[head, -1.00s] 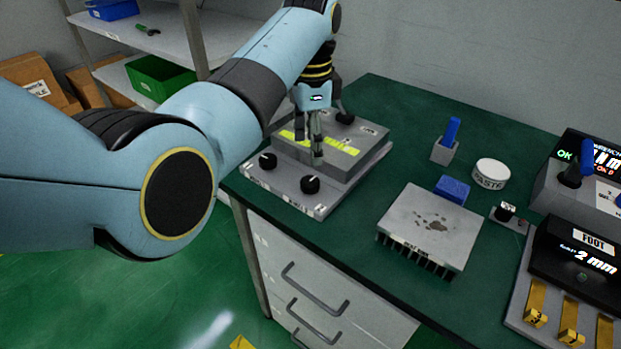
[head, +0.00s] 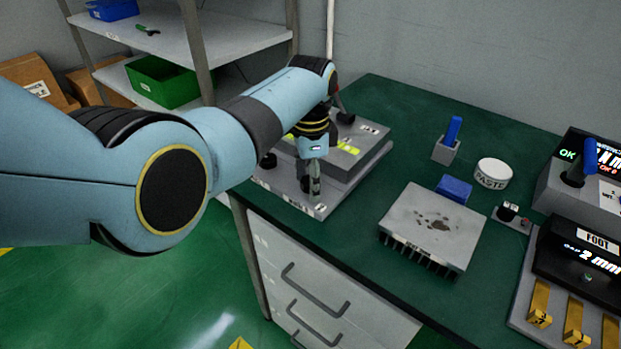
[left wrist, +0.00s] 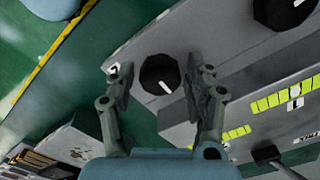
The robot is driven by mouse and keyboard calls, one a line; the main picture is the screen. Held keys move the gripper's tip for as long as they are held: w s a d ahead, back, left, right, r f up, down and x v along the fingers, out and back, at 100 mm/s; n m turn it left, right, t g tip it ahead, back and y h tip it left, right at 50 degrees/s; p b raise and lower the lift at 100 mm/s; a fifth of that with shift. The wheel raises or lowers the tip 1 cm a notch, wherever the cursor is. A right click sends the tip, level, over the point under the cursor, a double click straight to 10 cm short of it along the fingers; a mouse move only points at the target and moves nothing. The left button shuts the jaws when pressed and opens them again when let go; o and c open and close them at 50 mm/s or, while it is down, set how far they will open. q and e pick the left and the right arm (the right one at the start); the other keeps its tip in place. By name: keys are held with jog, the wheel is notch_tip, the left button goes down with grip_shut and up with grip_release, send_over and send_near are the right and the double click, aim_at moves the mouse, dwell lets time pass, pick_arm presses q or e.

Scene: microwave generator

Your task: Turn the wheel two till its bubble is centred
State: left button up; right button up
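A grey levelling block (head: 345,165) stands on the green bench with black wheels on its front ledge. My left gripper (head: 311,186) points down at the right front wheel in the head view, hiding it. In the left wrist view this black wheel (left wrist: 160,73), with a white pointer mark, sits between the open fingers (left wrist: 162,76), with a gap on each side. A small label beside it is hard to read. Another black wheel (left wrist: 283,12) is at the top. Yellow-green vials (left wrist: 286,95) and (left wrist: 236,133) show; I cannot make out their bubbles clearly. My right gripper is not in view.
A finned metal heatsink (head: 432,226), a blue block (head: 455,188), a white paste tub (head: 493,173) and a blue-handled tool in a holder (head: 448,142) stand to the right. Display boxes (head: 590,255) fill the bench's right end. Shelves (head: 200,40) stand behind left.

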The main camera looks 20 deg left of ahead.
pick_arm(q)
jog(key=c, duration=0.9)
jog(key=shift+o, duration=0.2)
jog(key=shift+n, duration=0.3)
jog(key=shift+r+n+p, duration=0.15)
jog(key=shift+n+p, duration=0.55)
jog(key=shift+n, duration=0.2)
jog(key=n+p, duration=0.1)
jog(key=n, duration=0.2)
jog(key=shift+n, duration=0.3)
jog(key=n+p, duration=0.1)
jog(key=n, duration=0.7)
jog(key=shift+p, duration=0.35)
jog(key=shift+n, duration=0.5)
